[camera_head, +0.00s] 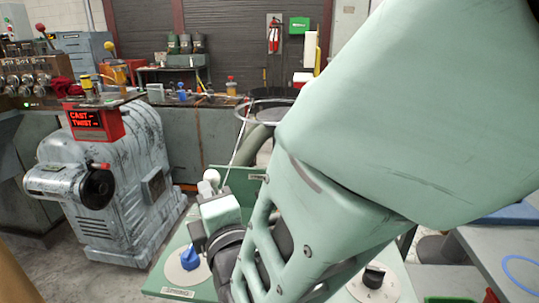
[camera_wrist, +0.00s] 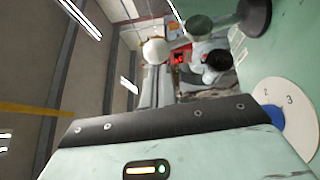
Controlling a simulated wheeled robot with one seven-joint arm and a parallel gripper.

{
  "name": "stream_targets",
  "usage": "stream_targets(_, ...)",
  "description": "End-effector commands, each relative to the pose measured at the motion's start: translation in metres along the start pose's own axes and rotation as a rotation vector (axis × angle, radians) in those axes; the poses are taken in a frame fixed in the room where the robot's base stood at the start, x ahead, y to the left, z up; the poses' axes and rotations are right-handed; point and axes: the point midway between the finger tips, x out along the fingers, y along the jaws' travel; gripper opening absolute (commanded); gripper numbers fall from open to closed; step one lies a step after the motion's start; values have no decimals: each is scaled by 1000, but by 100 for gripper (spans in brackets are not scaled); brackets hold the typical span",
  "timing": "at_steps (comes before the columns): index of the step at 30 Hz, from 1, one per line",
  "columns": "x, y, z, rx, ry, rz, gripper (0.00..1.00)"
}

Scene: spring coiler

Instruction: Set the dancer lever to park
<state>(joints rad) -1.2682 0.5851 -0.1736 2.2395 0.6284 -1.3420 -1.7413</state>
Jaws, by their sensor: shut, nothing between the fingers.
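A lever with a white ball knob (camera_head: 211,176) stands at the green panel (camera_head: 178,280). In the wrist view the white ball (camera_wrist: 155,51) is at the end of a rod that runs to a dark round base (camera_wrist: 253,16) on the green panel. I take it for the dancer lever; no label on it is readable. My gripper (camera_head: 210,195) is right by the knob in the head view; whether it touches is unclear. It is shut and empty.
A blue selector knob (camera_head: 190,258) on a white dial is below my gripper. A black knob (camera_head: 374,276) is at the right. A grey machine (camera_head: 105,185) with a red display (camera_head: 94,122) stands at the left.

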Motion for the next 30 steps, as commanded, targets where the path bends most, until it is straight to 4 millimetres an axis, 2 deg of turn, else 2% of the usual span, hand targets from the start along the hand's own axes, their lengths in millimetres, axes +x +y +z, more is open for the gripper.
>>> stream_targets(1,6,14,5,18,-4,-26,0)
stream_targets(10,36,28,26,167,-5,-248,0)
stream_targets(24,80,21,55,372,-4,-549,0)
stream_targets(30,88,16,60,370,-2,-550,0)
